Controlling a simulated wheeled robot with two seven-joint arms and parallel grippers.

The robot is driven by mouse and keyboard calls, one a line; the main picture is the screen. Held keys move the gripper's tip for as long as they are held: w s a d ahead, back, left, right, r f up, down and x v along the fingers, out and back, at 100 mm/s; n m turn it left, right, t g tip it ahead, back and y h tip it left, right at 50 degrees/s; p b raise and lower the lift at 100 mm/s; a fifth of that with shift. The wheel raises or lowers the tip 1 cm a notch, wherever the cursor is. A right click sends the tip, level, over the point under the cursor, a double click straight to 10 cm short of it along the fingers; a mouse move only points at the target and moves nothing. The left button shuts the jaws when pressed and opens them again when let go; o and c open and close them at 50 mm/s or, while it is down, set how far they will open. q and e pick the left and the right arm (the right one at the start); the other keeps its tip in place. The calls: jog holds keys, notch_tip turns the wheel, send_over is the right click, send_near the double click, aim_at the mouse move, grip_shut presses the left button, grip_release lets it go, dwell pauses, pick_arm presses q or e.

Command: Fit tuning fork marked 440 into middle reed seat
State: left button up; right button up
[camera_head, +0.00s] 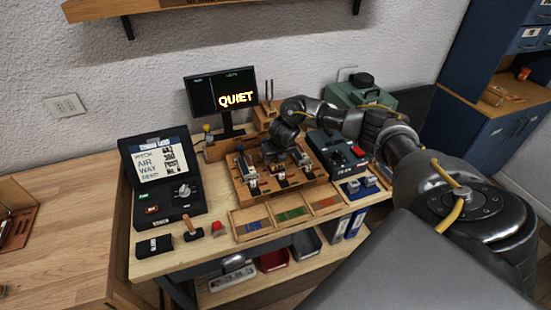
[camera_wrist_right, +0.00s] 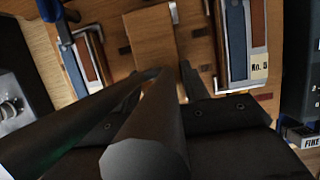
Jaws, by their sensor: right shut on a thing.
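My right gripper (camera_wrist_right: 160,95) is low over the middle of the wooden reed rack (camera_head: 240,192), between its left and right seats. It is shut on a dark, round-barred thing (camera_wrist_right: 145,135), which looks like the tuning fork; no 440 mark is readable. The bar's blunt end points toward the wrist camera, and its lower end is hidden between the fingers. A plain wooden block (camera_wrist_right: 150,40) lies just beyond the fingertips. I cannot tell whether the held thing touches the middle seat. My left gripper is not in view.
Reed units flank the gripper: one at left (camera_wrist_right: 85,55) and one labelled No. 5 at right (camera_wrist_right: 240,45). A two-pronged fork (camera_head: 269,90) stands behind the rack. A black console (camera_head: 160,180), a monitor (camera_head: 222,92) and a sectioned tray (camera_head: 262,232) surround it.

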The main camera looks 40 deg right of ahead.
jog(key=shift+f+b, duration=0.4)
jog(key=shift+f, duration=0.1)
dwell(0.8)
jog(key=o, duration=1.2)
jog(key=v, duration=1.1)
jog(key=shift+a+f, duration=0.15)
